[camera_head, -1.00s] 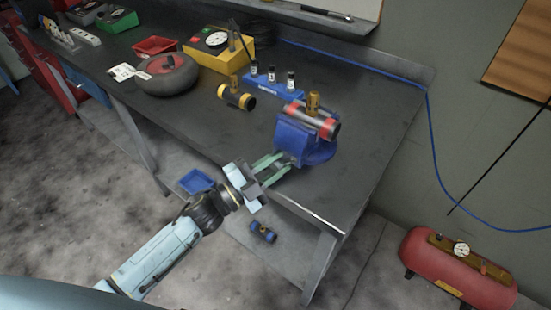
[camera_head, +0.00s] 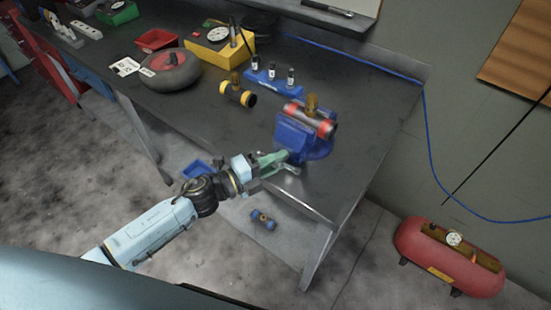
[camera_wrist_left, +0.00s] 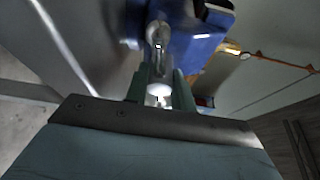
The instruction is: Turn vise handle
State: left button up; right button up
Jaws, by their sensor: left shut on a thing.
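The blue vise (camera_head: 300,138) is fixed near the front right corner of the workbench and holds a grey part with red ends (camera_head: 312,116) and a brass fitting on top. Its metal handle (camera_head: 290,168) is at the vise's front, partly covered by my fingers. My left gripper (camera_head: 276,160) is shut on the handle, with its green fingers pointing at the vise. In the left wrist view, the vise (camera_wrist_left: 190,45) is ahead and the handle (camera_wrist_left: 158,38) runs down between the fingers (camera_wrist_left: 160,88). My right gripper is not in view.
The workbench (camera_head: 225,125) has free room left of the vise. A yellow-ended fitting (camera_head: 237,95), a blue bottle rack (camera_head: 272,82) and a round grey-red object (camera_head: 170,70) stand farther back. A red tank (camera_head: 450,258) is on the floor at right.

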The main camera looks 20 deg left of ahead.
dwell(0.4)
pick_arm(q)
jog(key=o, duration=1)
jog(key=shift+s, duration=0.1)
jog(key=b+v, duration=0.1)
jog(key=v, duration=1.2)
jog(key=shift+s+a, duration=0.1)
jog(key=shift+a, duration=0.1)
